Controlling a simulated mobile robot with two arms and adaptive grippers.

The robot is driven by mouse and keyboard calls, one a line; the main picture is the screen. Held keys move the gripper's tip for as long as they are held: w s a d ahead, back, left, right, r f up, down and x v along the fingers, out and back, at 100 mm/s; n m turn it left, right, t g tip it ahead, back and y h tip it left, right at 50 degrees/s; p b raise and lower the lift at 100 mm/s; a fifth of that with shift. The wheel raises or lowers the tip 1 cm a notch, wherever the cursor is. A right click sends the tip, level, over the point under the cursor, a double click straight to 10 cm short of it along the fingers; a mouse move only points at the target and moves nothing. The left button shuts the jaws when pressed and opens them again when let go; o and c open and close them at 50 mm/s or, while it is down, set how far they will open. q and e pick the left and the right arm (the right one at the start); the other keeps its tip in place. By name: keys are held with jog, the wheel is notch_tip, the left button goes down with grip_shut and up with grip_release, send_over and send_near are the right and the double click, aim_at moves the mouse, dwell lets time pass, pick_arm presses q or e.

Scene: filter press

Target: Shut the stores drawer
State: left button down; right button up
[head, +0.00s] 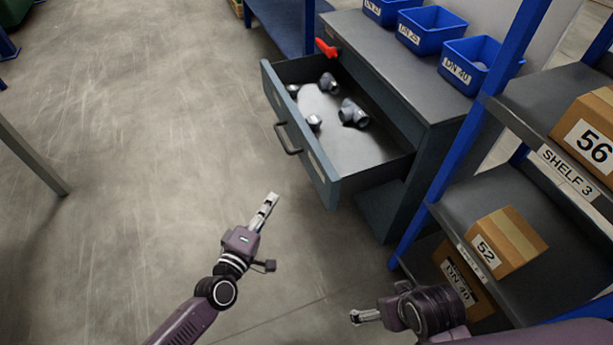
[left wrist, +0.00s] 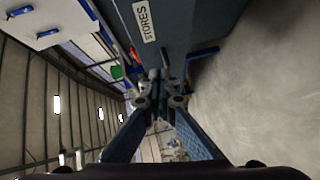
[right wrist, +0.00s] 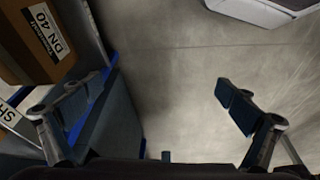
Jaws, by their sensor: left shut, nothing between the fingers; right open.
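The stores drawer (head: 330,178) is pulled well out of the dark grey cabinet (head: 390,90) in the head view. Several grey pipe fittings (head: 352,112) lie inside it. Its bar handle (head: 287,139) is on the front panel. My left gripper (head: 270,200) is shut and empty, a little in front of and below the drawer front, apart from it. In the left wrist view, the left fingertips (left wrist: 162,90) are together, beside a grey panel with a STORES label (left wrist: 145,20). My right gripper (head: 356,317) is low by the shelves; the right wrist view shows its fingers (right wrist: 160,108) wide apart and empty.
Blue bins (head: 470,66) stand on the cabinet top, and a red object (head: 326,48) is at its edge. A blue-posted shelf rack with boxes (head: 503,243) stands at the right. The floor (head: 150,120) left of the drawer is clear.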

pick_arm(q)
notch_tip(320, 180, up, 3)
jog(key=d+n+t+b, duration=0.1)
jog(key=d+n+b, duration=0.1)
send_near(313, 151)
jog(key=w+a, duration=0.2)
jog(key=w, duration=0.1)
jog(key=shift+h, duration=0.4)
jog(key=d, duration=0.1)
jog(key=w+d, duration=0.1)
jog(key=w+d+b, duration=0.1)
jog(key=shift+w+d+f, duration=0.1)
jog(key=shift+w+f, duration=0.1)
jog(key=shift+f, duration=0.05)
jog(key=shift+w+d, duration=0.15)
jog(key=shift+d, duration=0.35)
pick_arm(e)
jog(key=w+r+t, duration=0.1)
jog(key=w+a+r+t, duration=0.1)
jog(key=w+r, duration=0.1)
jog(key=shift+w+r, duration=0.2)
jog(key=shift+w, duration=0.05)
